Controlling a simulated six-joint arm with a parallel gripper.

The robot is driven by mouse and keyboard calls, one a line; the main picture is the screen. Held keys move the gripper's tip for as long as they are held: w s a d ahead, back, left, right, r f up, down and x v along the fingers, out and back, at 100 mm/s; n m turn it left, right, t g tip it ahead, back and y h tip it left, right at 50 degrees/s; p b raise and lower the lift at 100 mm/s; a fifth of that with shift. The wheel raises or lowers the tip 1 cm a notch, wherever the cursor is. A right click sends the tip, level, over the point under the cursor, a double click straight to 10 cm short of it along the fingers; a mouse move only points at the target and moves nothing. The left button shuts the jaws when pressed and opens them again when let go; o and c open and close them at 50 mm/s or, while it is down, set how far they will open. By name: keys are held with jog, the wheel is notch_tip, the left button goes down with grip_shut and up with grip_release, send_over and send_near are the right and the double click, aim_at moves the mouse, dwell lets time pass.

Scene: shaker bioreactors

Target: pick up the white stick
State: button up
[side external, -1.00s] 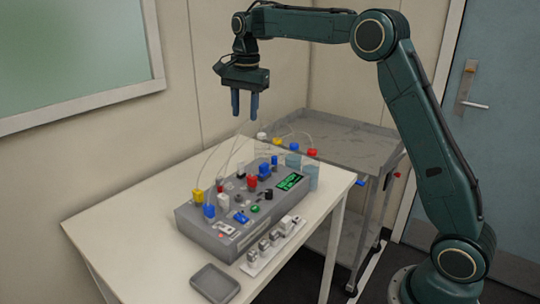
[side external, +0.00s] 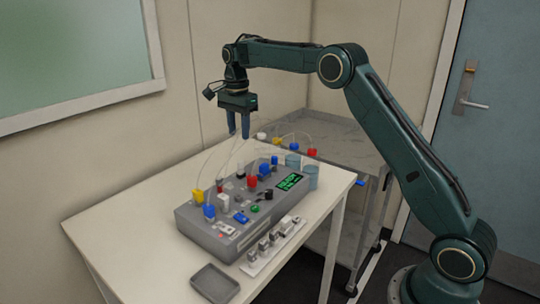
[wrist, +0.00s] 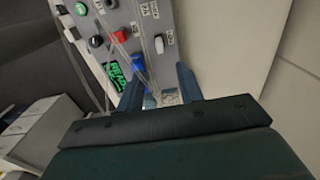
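My gripper (side external: 238,134) hangs fingers-down in the air above the back of the grey device, with its fingers apart and nothing between them. It shows in the wrist view (wrist: 157,83) too. A small white upright piece (wrist: 159,44) stands on the device beyond the fingertips in the wrist view; a white-topped piece (side external: 241,167) shows near the device's back edge in the side view. Another white stick-like piece (side external: 223,202) stands towards the device's left end. I cannot tell which one the task means. A pale part (wrist: 170,97) shows between the fingers, partly hidden.
The grey device (side external: 205,237) carries red, blue and yellow caps, thin tubes and a green display (side external: 289,182). Clear vessels (side external: 311,177) stand at its right end. A grey tray (side external: 214,283) and a white strip (side external: 256,266) lie in front. A cart (side external: 345,150) stands behind.

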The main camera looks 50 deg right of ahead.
aim_at(240, 161)
jog(key=shift+f, duration=3.2)
jog(key=shift+f, duration=2.6)
grip_shut()
